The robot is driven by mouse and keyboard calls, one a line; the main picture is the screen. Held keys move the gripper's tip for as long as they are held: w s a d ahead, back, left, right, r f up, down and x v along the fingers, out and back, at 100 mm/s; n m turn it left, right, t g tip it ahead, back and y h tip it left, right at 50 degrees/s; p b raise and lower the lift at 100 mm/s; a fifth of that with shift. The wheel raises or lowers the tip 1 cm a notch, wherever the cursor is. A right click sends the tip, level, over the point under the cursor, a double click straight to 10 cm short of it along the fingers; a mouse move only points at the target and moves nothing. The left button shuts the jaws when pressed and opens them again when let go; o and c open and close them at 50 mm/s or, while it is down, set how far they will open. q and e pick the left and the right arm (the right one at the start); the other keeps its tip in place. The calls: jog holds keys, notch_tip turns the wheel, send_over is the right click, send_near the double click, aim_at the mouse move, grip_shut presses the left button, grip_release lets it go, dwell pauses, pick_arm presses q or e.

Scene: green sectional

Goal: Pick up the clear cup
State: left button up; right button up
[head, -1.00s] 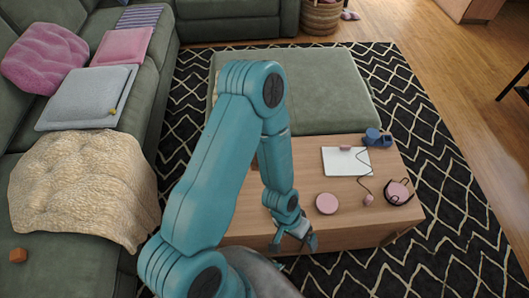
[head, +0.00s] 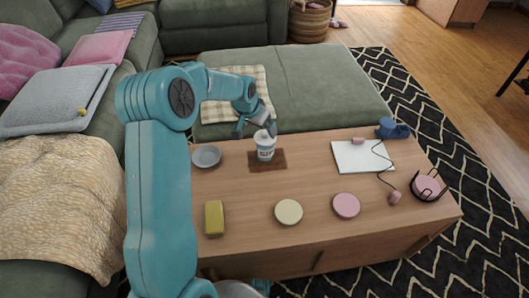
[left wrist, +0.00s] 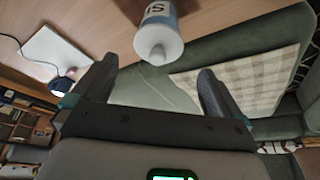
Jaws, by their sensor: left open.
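The clear cup (head: 265,150) looks whitish, with a lid and dark lettering. It stands upright on a brown mat (head: 281,161) on the wooden table. My left gripper (head: 256,129) is open and empty just above and behind the cup in the head view. In the left wrist view the cup (left wrist: 158,36) shows at the top, its lidded end toward the camera. There it lies just beyond the open fingertips of my left gripper (left wrist: 156,75), not between them. I cannot tell whether a finger touches it. My right gripper is not in view.
On the table (head: 315,180) are a grey bowl (head: 206,157), a yellow block (head: 214,218), a cream disc (head: 288,211), a pink disc (head: 346,205), a white pad (head: 362,156) and a blue mug (head: 392,128). A green ottoman (head: 330,85) with a checked cloth (head: 237,90) adjoins behind.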

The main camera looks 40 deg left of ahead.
aim_at(263, 133)
pick_arm(q)
jog(key=b+x, duration=0.1)
jog(key=x, duration=0.5)
jog(key=shift+f, duration=0.15)
jog(key=b+x, duration=0.2)
jog(key=x, duration=0.3)
jog(key=shift+w+d+f, duration=0.1)
jog(key=shift+f, duration=0.05)
jog(key=c, duration=1)
